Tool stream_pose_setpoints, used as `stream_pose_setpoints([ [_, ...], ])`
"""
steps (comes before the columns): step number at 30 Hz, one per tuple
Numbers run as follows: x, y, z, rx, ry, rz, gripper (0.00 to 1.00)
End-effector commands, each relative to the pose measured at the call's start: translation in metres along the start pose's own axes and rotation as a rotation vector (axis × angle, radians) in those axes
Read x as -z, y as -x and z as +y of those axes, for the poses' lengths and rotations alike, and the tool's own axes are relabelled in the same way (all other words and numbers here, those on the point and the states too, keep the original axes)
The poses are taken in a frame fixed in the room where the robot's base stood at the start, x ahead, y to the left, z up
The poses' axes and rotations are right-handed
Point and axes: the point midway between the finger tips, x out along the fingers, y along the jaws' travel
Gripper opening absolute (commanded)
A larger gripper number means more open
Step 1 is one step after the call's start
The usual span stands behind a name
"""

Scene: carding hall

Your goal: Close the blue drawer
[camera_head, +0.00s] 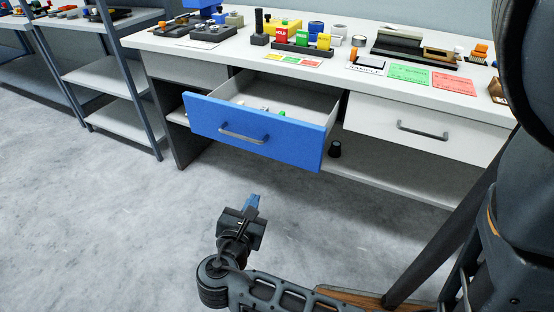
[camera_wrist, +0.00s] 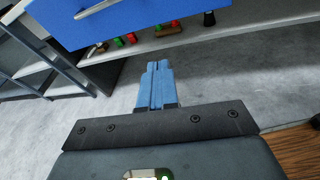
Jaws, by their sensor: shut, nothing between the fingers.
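The blue drawer (camera_head: 258,133) stands pulled out from under the white workbench, with a grey bar handle (camera_head: 243,134) on its front and a few small items inside. My gripper (camera_head: 252,202) is low in front of the drawer, apart from it, over the open floor. In the wrist view the blue fingers of my gripper (camera_wrist: 155,85) are together with nothing between them. The lower part of the blue drawer front (camera_wrist: 125,17) shows at the top of that view, with part of its handle (camera_wrist: 98,8).
The workbench top (camera_head: 350,75) holds blocks, cards and tools. A white drawer (camera_head: 422,128) beside the blue one is shut. A lower shelf (camera_head: 395,178) holds a dark cylinder (camera_head: 335,149). A grey shelf rack (camera_head: 112,72) stands at left. The floor (camera_head: 120,235) in front is clear.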

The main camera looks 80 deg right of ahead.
Motion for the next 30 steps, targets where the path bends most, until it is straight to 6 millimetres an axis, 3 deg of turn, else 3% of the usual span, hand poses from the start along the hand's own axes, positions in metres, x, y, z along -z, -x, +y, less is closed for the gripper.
stream_pose_setpoints([
  [6, -0.033, -0.016, 0.014, 0.184, 0.133, -0.21, 0.0],
  [14, -0.044, -0.031, 0.011, 0.222, 0.155, -0.241, 0.0],
  [30, -0.068, -0.125, -0.009, 0.221, 0.153, -0.239, 0.0],
])
